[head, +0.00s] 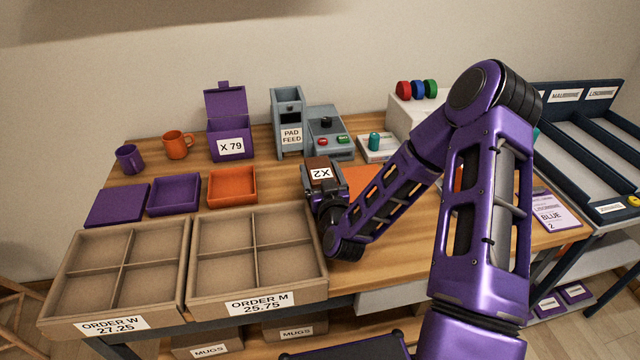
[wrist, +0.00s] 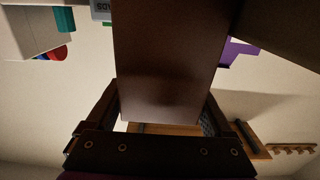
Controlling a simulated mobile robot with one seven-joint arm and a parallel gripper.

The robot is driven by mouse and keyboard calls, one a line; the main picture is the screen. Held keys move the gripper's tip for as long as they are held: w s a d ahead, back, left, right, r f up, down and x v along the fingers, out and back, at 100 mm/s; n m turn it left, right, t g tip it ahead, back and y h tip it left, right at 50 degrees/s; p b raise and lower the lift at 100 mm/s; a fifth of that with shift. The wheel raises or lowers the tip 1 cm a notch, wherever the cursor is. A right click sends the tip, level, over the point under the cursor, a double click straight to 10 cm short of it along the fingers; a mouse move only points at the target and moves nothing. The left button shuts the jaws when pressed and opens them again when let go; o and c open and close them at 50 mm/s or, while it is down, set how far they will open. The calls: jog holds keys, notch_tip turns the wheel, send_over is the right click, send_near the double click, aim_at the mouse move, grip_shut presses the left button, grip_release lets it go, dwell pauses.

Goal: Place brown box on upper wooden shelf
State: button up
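The brown box (head: 322,170), with a white label that reads X2 upside down, is in my gripper (head: 326,192) above the middle of the table in the head view. In the wrist view the brown box (wrist: 170,65) fills the space between the two fingers of my gripper (wrist: 160,108), with a finger at each side. A wooden shelf with dark brackets (wrist: 242,132) shows on the wall behind the box in the wrist view, which appears upside down. Most of this shelf is hidden by the box and gripper. I cannot see it in the head view.
The pad feed (head: 287,122) and grey press (head: 330,133) stand behind the box. A purple box marked X 79 (head: 230,138) and mugs (head: 178,145) stand left. The order M tray (head: 258,284) is at the front. A peg rack (wrist: 291,148) is on the wall.

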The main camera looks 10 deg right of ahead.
jog(key=c, duration=1.2)
grip_shut()
jog(key=shift+r, duration=0.15)
